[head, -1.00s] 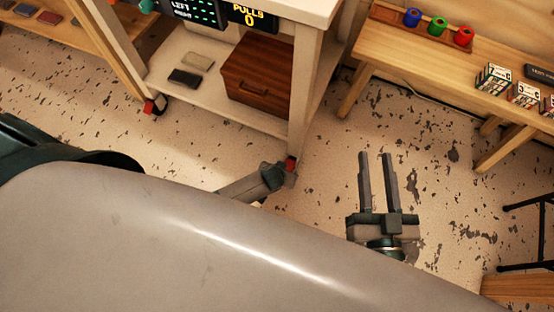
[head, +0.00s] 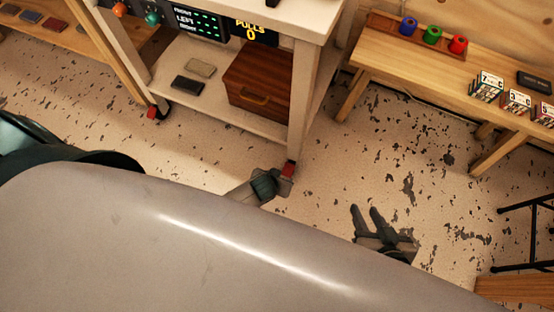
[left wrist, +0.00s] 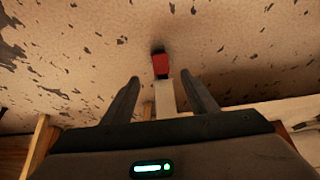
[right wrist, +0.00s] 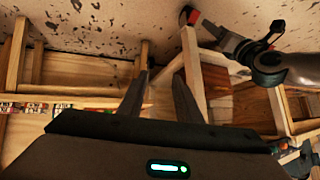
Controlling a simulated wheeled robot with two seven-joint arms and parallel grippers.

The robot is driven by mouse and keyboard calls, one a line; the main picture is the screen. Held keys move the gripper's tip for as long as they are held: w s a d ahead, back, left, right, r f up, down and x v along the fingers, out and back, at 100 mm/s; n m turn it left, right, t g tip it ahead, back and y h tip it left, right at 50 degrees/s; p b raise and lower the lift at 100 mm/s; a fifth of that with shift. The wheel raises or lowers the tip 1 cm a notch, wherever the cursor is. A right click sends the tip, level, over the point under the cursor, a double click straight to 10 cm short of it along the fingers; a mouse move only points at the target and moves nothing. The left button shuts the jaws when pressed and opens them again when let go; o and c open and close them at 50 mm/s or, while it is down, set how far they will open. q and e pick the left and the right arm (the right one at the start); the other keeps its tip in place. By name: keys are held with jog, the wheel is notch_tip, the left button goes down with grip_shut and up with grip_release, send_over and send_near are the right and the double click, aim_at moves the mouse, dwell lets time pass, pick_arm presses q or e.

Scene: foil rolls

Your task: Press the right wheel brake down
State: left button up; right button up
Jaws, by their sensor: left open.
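The right wheel brake is a small red pedal (head: 288,169) at the foot of the cart's near right leg. It also shows in the left wrist view (left wrist: 161,66) and in the right wrist view (right wrist: 187,15). My left gripper (head: 280,181) is beside this pedal. In the left wrist view my left gripper's fingers (left wrist: 160,92) are apart, with the pedal ahead and in line with the gap. I cannot tell whether they touch or how far the pedal is pressed. My right gripper (head: 367,212) is open and empty, right of the cart leg.
The cart (head: 215,113) carries a wooden drawer box (head: 262,82) on its lower shelf. Another red pedal (head: 152,112) is at its left leg. A wooden bench (head: 430,75) with coloured rolls and small boxes stands at right. Speckled floor between them is clear.

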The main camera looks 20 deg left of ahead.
pick_arm(q)
jog(key=shift+p+v, duration=0.4)
jog(key=shift+v, duration=1.2)
pick_arm(e)
jog(key=shift+s+d+f+g+h, duration=0.3)
jog(key=shift+s+d+f+g, duration=0.25)
jog(key=shift+s+d+g, duration=0.15)
pick_arm(q)
jog(key=s+r+m+t+h, duration=0.15)
jog(key=s+r, duration=0.35)
jog(key=r, duration=0.6)
jog(key=s+r+m+h, duration=0.15)
jog(key=s+r, duration=0.25)
jog(key=r, duration=0.7)
jog(key=s+a+f+g+y+p, duration=0.1)
jog(key=a+f+p, duration=0.1)
jog(key=f+p, duration=0.6)
jog(key=s+a+f+n+g+y+p, duration=0.1)
jog(key=s+a+f+p, duration=0.1)
jog(key=f+p, duration=0.7)
jog(key=shift+s+a, duration=0.3)
pick_arm(e)
jog(key=s+d+f+g+h, duration=0.1)
jog(key=d+f, duration=0.1)
jog(key=f, duration=0.6)
jog(key=s+d+f+g+h, duration=0.1)
jog(key=s+d+f, duration=0.1)
jog(key=f, duration=0.7)
jog(key=shift+d+f, duration=0.3)
jog(key=shift+d, duration=0.35)
